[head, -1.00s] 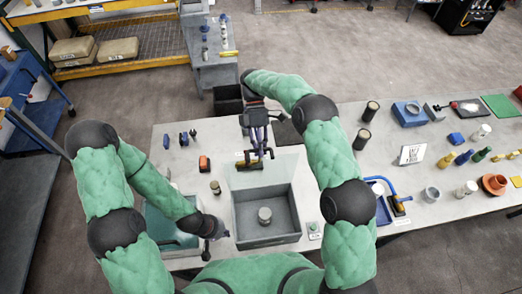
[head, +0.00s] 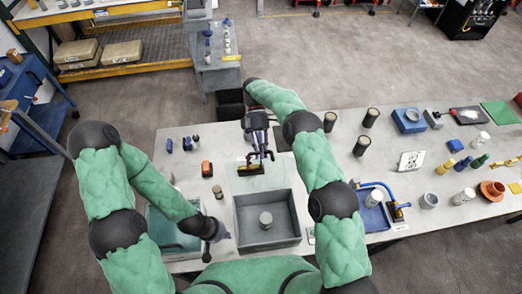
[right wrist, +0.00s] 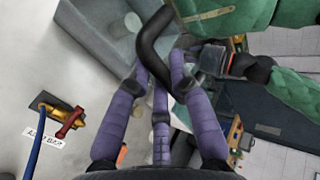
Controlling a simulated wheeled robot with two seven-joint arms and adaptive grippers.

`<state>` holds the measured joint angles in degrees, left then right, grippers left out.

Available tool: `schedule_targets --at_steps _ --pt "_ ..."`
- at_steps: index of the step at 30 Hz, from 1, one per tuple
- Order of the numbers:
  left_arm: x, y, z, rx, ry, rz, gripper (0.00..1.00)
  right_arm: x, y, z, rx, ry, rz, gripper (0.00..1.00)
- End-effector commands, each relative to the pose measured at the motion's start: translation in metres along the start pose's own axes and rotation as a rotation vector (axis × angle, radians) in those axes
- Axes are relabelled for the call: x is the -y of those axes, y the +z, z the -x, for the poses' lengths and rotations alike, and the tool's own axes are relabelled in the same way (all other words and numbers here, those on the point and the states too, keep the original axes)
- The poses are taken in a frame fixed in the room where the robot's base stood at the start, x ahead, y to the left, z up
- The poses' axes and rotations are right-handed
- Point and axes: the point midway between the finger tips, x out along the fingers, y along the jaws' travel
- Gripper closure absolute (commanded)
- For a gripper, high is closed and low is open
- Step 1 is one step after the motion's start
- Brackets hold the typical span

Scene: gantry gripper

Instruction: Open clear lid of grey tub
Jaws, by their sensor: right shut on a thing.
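The grey tub (head: 240,222) stands on the table in the middle of the head view, its inside uncovered, with a grey cylinder (head: 266,220) in it. The clear lid (head: 277,177) shows as a pale see-through panel beyond the tub's far edge, swung back from the opening. My right gripper (head: 258,158) is over the lid, shut on its dark handle (head: 246,167). In the right wrist view the purple fingers close around the black curved handle (right wrist: 152,42). My left gripper (head: 218,236) is low at the tub's left; its fingers are too small to read.
A teal-lined bin (head: 165,235) stands left of the tub. An orange item (head: 206,168) and a small jar (head: 218,191) sit left of the lid. A blue tray (head: 376,217) is to the right, with dark cylinders (head: 362,146) behind it.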

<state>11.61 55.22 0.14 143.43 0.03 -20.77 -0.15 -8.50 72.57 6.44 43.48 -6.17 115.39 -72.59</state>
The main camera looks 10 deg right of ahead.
Motion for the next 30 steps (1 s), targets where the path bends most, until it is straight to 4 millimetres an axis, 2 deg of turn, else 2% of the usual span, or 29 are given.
schedule_targets --at_steps 1,4,5,6,7,20,30 --pt "0.0 0.0 -0.001 0.0 0.0 0.0 1.0 -0.007 -0.001 -0.01 0.006 -0.014 0.001 1.0" --pt "0.0 0.0 -0.001 0.0 0.0 0.0 1.0 -0.007 -0.001 -0.011 0.006 -0.014 0.001 1.0" --pt "0.0 0.0 -0.001 0.0 0.0 0.0 1.0 -0.007 -0.001 -0.011 0.006 -0.014 0.001 0.71" --pt "0.0 0.0 -0.001 0.0 0.0 0.0 1.0 -0.006 -0.001 -0.011 0.006 -0.014 0.001 0.59" --pt "0.0 0.0 -0.001 0.0 0.0 0.0 1.0 -0.006 -0.001 -0.01 0.006 -0.013 0.001 0.55" --pt "0.001 0.0 -0.002 0.0 0.0 0.0 1.0 -0.002 -0.001 -0.005 0.003 0.0 0.0 0.55" --pt "0.006 -0.001 -0.018 0.0 0.0 0.0 1.0 0.006 -0.001 -0.009 0.004 0.058 0.0 0.55"
